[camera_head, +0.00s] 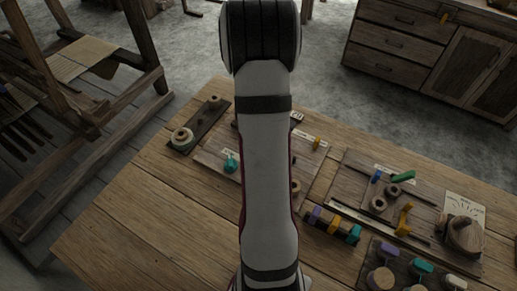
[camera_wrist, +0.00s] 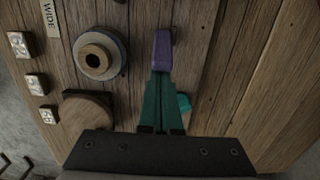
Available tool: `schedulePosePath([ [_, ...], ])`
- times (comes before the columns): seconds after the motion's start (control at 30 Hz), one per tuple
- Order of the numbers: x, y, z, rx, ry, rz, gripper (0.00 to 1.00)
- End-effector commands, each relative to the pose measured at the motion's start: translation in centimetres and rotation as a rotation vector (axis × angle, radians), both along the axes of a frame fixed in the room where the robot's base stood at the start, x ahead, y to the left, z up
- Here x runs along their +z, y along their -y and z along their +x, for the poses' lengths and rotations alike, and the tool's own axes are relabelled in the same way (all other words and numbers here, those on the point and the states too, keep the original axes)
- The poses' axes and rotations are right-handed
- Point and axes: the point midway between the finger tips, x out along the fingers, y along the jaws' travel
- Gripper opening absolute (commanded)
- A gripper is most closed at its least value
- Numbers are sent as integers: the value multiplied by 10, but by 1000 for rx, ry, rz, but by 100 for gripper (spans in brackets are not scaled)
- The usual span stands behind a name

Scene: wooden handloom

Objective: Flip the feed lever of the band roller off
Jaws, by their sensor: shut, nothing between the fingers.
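In the wrist view my gripper (camera_wrist: 159,78) has its green fingers together, pointing at a purple lever-like handle (camera_wrist: 162,48) on the wooden board. The fingertips are at the handle's near end; whether they touch it I cannot tell. A round roller-like piece (camera_wrist: 97,52) with a pale rim and wooden hub sits left of the handle. No marking shows whether the purple handle is the feed lever or which way is off. In the head view my arm hides the gripper and this handle.
A teal knob (camera_wrist: 184,103) lies close right of my fingers, partly hidden. A dark wooden disc (camera_wrist: 88,108) and number tags (camera_wrist: 36,85) lie left. In the head view, a rack with coloured handles (camera_head: 335,224) and a board with a green handle (camera_head: 403,177) stand right of my arm.

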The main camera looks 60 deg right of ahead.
Motion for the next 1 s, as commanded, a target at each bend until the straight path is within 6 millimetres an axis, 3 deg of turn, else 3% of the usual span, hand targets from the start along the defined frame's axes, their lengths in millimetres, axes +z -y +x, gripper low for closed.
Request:
schedulePosePath([
  [0.57,6,0,-11,-4,133,-1,0],
  [0.87,12,1,-30,-14,355,-1,0],
  [1.0,13,0,-39,-3,369,-1,0],
])
